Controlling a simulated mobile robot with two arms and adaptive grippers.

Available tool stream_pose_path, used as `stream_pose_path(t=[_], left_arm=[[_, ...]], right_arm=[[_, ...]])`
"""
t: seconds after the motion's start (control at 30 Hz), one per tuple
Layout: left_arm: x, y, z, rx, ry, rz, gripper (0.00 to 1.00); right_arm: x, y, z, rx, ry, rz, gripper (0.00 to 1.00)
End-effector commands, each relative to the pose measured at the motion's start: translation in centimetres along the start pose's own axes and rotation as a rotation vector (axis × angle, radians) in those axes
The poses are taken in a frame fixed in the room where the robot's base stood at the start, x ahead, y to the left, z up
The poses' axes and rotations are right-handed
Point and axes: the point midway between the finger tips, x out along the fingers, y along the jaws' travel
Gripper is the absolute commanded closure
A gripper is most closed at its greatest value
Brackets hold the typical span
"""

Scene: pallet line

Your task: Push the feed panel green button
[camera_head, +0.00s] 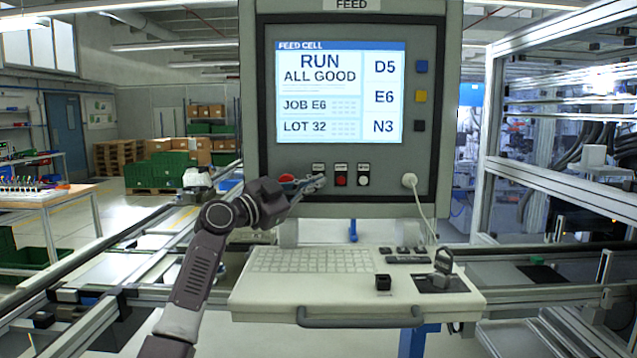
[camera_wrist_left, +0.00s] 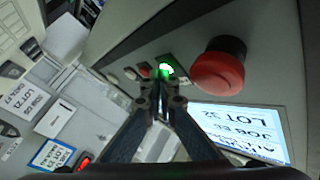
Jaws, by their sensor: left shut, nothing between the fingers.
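The feed panel (camera_head: 435,120) stands upright ahead, with a lit screen (camera_head: 340,92) reading RUN ALL GOOD. The green button (camera_wrist_left: 166,68) glows in the left wrist view, right at the tips of my left gripper (camera_wrist_left: 161,88). I cannot tell whether they touch. In the head view my left gripper (camera_head: 318,183) is shut and empty at the panel's lower button row, hiding the green button. A red button (camera_head: 341,181) and a white button (camera_head: 363,181) sit to its right. My right gripper is not in view.
A red mushroom button (camera_wrist_left: 219,68) is close beside the green one; it shows partly behind my gripper in the head view (camera_head: 287,178). A keyboard shelf (camera_head: 350,290) juts out below the panel. A white cable (camera_head: 424,210) hangs at the panel's right.

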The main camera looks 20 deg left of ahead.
Motion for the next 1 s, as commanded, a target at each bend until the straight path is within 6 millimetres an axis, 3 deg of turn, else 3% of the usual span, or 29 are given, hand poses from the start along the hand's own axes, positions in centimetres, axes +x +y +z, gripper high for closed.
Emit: stream_pose_path(t=[0.67,1.0], left_arm=[[-1.2,1.0,-0.7,0.001,0.0,0.001,1.0],[-3.5,2.7,-2.3,0.003,0.0,0.002,1.0]], right_arm=[[0.6,-0.3,0.0,0.001,0.0,-0.003,0.71],[1.4,-0.3,0.1,0.001,0.0,-0.003,0.71]])
